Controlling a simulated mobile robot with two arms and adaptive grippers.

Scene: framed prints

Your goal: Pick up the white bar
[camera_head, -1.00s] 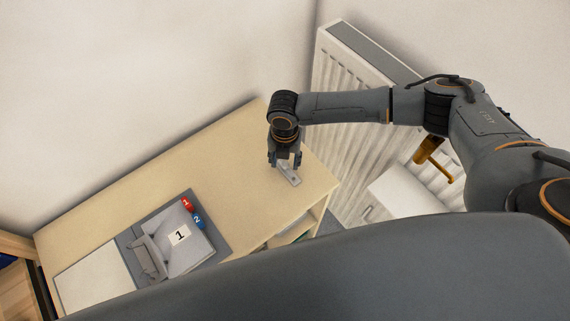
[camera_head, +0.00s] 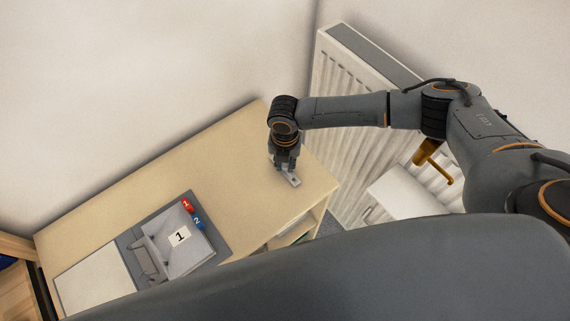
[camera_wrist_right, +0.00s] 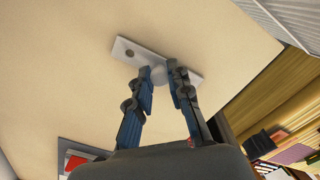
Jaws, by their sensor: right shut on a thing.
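The white bar (camera_head: 294,180) lies near the right end of the wooden desk top, under my right gripper (camera_head: 285,168). In the right wrist view the bar (camera_wrist_right: 127,51) is a flat pale strip with a dark hole near its left end and a rounded raised part in the middle. The right gripper (camera_wrist_right: 159,76) is shut on the bar, its fingertips on both sides of that middle part. Whether the bar is clear of the desk I cannot tell. My left gripper does not show.
The desk (camera_head: 235,150) has bare room left of the bar. A grey mat (camera_head: 213,235) there carries a grey device with a label "1" (camera_head: 180,235), a red tag (camera_head: 187,205) and a blue tag (camera_head: 199,223). A white radiator (camera_head: 340,90) stands behind, by the wall.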

